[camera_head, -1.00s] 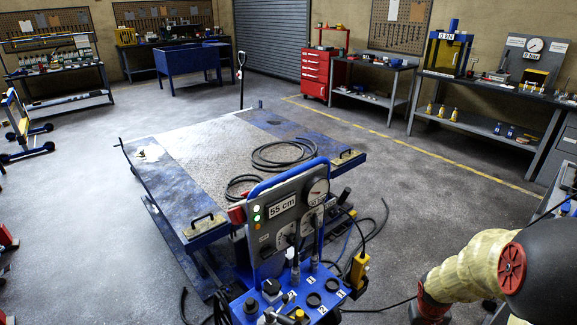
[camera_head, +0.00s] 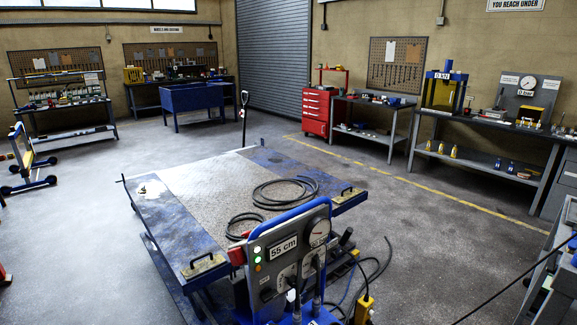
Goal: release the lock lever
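A blue control unit stands at the bottom centre. Its grey panel (camera_head: 268,268) carries a "55 cm" display, a round gauge (camera_head: 319,231), and green, white and orange lamps at its left edge. A black-handled lever (camera_head: 346,237) stands just right of the panel; I cannot tell whether it is the lock lever. The lower part of the unit is cut off by the picture edge. Behind it is a lift table (camera_head: 200,200) with blue sides and a grey plate top. My gripper is not in view.
Black hoses (camera_head: 285,190) lie coiled on the table top, and more hose runs on the floor to its right. A yellow pendant (camera_head: 364,308) hangs right of the unit. A grey bench edge (camera_head: 550,275) is at lower right. Open floor (camera_head: 440,230) lies between.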

